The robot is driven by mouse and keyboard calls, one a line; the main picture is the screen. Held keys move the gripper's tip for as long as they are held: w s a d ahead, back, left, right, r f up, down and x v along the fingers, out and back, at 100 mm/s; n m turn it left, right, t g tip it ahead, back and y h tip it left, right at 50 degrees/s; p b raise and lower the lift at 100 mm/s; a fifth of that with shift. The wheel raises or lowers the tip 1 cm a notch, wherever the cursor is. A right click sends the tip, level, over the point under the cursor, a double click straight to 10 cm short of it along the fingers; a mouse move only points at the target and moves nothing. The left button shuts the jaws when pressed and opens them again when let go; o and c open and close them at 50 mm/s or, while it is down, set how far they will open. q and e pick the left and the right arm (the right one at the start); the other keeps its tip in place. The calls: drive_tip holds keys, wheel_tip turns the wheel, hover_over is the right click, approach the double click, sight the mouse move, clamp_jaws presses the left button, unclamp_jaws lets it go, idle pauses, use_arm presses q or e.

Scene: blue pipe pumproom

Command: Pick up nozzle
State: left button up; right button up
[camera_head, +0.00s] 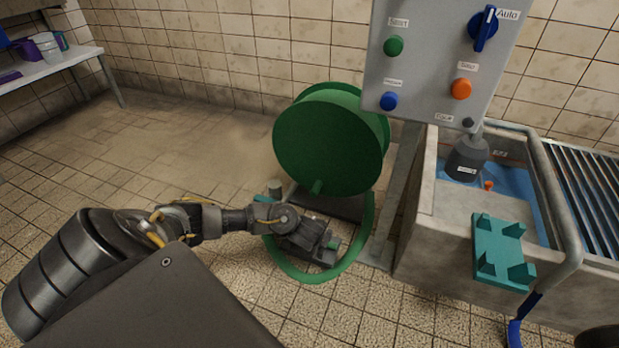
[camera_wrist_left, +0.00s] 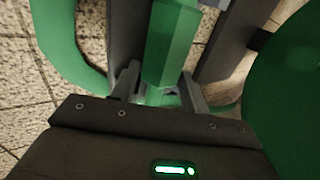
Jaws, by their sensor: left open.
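A green hose (camera_head: 345,262) loops over the tiled floor in front of the large green reel (camera_head: 325,145). My left gripper (camera_head: 322,250) is low in front of the reel, within the hose loop. In the left wrist view a green, flat-sided piece (camera_wrist_left: 173,42), which looks like the nozzle, lies between the two fingers of my left gripper (camera_wrist_left: 160,88). The fingers are open, one on each side of it; I cannot tell whether they touch it. In the head view my gripper hides most of this piece. My right gripper is not in view.
A grey control panel (camera_head: 430,75) with buttons stands right of the reel on a post. A white bench (camera_head: 55,65) stands far left. Floor left of the reel is clear.

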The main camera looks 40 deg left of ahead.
use_arm(q)
drive_tip(key=shift+c, duration=0.3)
drive_tip(key=c, duration=0.7)
drive_tip(key=shift+r, duration=0.1)
